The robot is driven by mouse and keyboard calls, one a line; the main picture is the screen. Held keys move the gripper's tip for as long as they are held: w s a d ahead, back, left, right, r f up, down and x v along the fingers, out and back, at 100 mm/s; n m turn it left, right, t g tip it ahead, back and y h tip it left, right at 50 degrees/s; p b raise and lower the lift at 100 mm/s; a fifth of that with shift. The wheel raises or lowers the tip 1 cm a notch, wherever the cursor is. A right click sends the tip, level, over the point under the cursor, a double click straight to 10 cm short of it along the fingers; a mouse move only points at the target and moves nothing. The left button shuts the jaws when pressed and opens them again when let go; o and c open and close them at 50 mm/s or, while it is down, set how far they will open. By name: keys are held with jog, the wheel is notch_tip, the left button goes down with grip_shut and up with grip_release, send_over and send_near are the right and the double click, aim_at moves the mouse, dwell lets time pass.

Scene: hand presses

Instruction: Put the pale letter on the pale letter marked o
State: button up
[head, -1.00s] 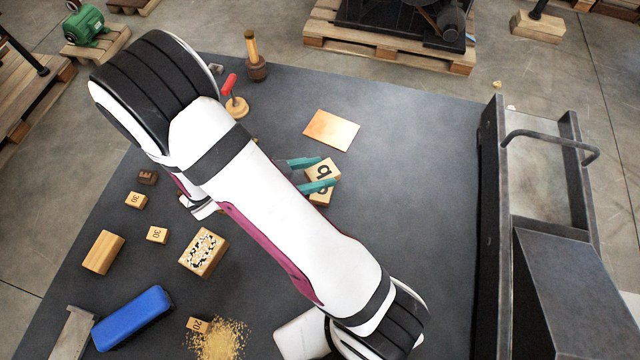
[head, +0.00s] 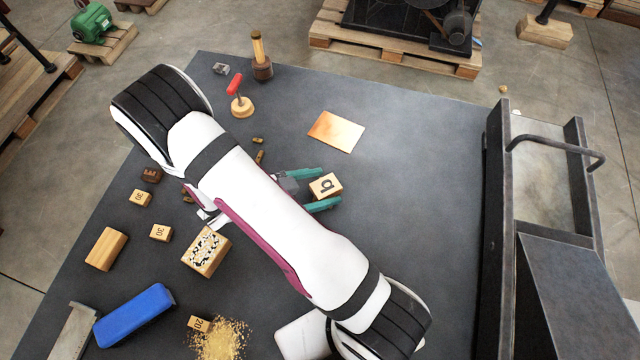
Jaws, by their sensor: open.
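A pale letter block (head: 325,187) with a dark letter like b or q on top lies right of the middle of the table. My gripper (head: 322,189) has its teal fingers open on either side of this block, one beyond it and one nearer. Only its top and a bit of side show, so I cannot tell whether another block is under it. No letter I can clearly read as o shows. The arm hides part of the table.
A copper plate (head: 336,131) lies behind my gripper. The table's right part is clear.

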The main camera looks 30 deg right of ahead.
jog(key=shift+r, duration=0.1)
jog(key=v, duration=1.1)
jog(key=shift+a, duration=0.1)
jog(key=s+a+r+n+y, duration=0.1)
jog(key=s+r+n+y, duration=1.1)
jog(key=s+r+y, duration=0.2)
jog(key=shift+s+a, duration=0.4)
jog(key=shift+s, duration=0.15)
